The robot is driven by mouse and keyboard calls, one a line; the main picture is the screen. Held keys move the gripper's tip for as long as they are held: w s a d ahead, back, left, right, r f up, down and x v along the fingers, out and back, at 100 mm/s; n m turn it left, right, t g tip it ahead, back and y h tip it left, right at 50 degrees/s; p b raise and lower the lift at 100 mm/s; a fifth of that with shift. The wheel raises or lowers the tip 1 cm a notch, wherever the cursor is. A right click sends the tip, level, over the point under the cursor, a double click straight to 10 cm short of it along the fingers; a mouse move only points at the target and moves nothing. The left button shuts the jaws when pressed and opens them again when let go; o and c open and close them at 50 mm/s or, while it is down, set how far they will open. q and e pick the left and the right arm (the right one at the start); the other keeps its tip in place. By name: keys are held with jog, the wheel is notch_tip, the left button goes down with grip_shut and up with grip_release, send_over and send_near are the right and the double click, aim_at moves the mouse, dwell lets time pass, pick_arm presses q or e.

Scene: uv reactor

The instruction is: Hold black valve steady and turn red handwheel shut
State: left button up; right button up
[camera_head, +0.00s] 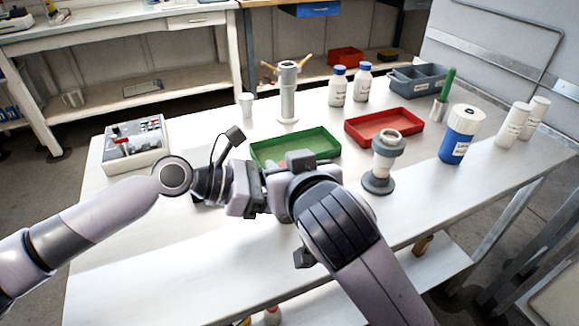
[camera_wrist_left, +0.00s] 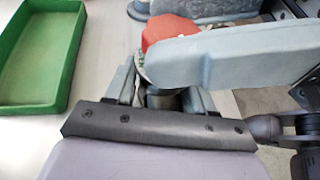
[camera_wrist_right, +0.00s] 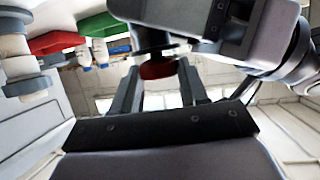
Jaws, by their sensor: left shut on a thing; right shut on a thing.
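The red handwheel (camera_wrist_right: 157,70) shows between the fingertips of my right gripper (camera_wrist_right: 158,78) in the right wrist view. My right gripper is shut on it. The handwheel also shows in part in the left wrist view (camera_wrist_left: 168,32), behind a grey gripper part. The black valve (camera_wrist_left: 163,99) shows as a small dark piece between the fingers of my left gripper (camera_wrist_left: 163,90), which is shut on it.
The green tray (camera_head: 262,160) lies just behind my grippers. A white and grey flanged column (camera_head: 386,158) stands close at the right. A control box (camera_head: 136,147) is at the left. A red tray (camera_head: 352,128) and bottles stand farther back. The front strip of table is clear.

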jog(key=shift+f+h, duration=0.25)
jog(key=shift+h, duration=0.05)
jog(key=o, duration=1.1)
jog(key=shift+c, duration=0.2)
jog(key=shift+r, duration=0.1)
jog(key=shift+r, duration=0.1)
jog(key=shift+d+n+g+y, duration=0.2)
jog(key=shift+n+g+y, duration=0.3)
jog(key=shift+n+y, duration=0.95)
jog(key=shift+w+d+n+g+y, duration=0.1)
jog(key=shift+w+n+g+y, duration=0.05)
jog(key=shift+n+g+y, duration=1.1)
jog(key=shift+w+d+n+g+y, duration=0.1)
jog(key=shift+w+n+g+y, duration=0.05)
jog(key=shift+n+g+y, duration=1.05)
jog(key=n+g, duration=0.1)
jog(key=n+g+y, duration=0.1)
jog(key=n, duration=0.1)
jog(key=n+g+y, duration=0.1)
jog(key=g, duration=0.1)
jog(key=shift+w+n, duration=0.25)
jog(key=shift+n, duration=0.05)
jog(key=n+g, duration=0.4)
jog(key=g, duration=0.1)
jog(key=shift+w+d+r+n+g+y, duration=0.1)
jog(key=shift+w+d+n+g+y, duration=0.05)
jog(key=shift+n+g+y, duration=0.25)
jog(key=v, duration=1.1)
jog(key=shift+d+r, duration=0.15)
jog(key=shift+d, duration=0.25)
